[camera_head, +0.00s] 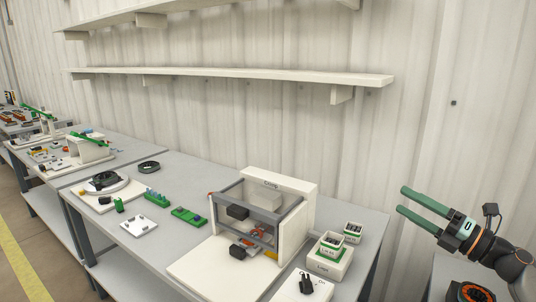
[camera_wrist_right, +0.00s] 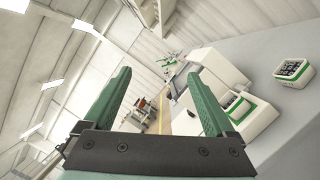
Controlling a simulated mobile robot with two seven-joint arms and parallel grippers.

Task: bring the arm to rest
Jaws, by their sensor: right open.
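My right gripper (camera_head: 424,207) is at the right of the head view, raised beside the right end of the workbench. Its two green fingers point left and are apart, with nothing between them. In the right wrist view the same gripper (camera_wrist_right: 162,98) shows its green fingers spread, with only the distant room seen between them. My right arm (camera_head: 500,256) comes in from the lower right. My left gripper does not show in either view.
The grey workbench (camera_head: 190,167) carries a white machine with a frame (camera_head: 307,200), white boxes (camera_head: 328,264), green blocks (camera_head: 188,216) and a white plate (camera_head: 139,226). White shelves (camera_head: 240,74) run along the corrugated wall. The air around the right gripper is clear.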

